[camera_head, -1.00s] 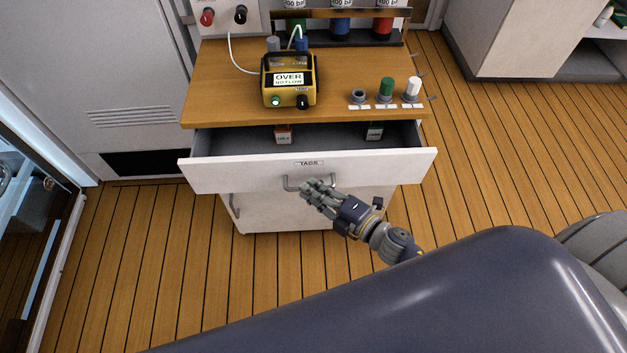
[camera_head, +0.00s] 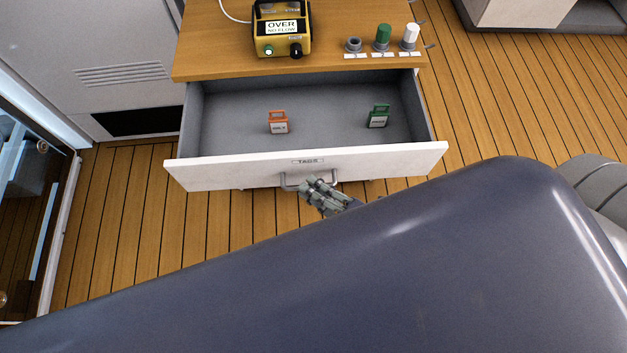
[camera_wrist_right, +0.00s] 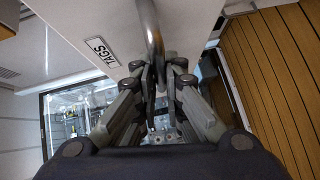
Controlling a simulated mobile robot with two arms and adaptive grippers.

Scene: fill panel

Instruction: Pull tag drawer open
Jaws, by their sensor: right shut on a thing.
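The tag drawer (camera_head: 230,169) stands well out from the wooden-topped cabinet, with its white front labelled TAGS and its grey inside in view. An orange tag (camera_head: 278,122) and a green tag (camera_head: 378,116) are in it, apart from each other. My right gripper (camera_head: 316,187) is at the drawer's metal handle (camera_head: 291,184), shut on it. In the right wrist view the fingers (camera_wrist_right: 152,75) close around the handle bar (camera_wrist_right: 149,25), beside the TAGS label. My left gripper is not in view.
On the wooden top (camera_head: 215,45) are a yellow OVER / NO FLOW device (camera_head: 281,27), a green knob (camera_head: 383,37) and a white knob (camera_head: 411,36). Bare plank floor (camera_head: 130,215) lies left of the drawer. My own dark body covers the lower picture.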

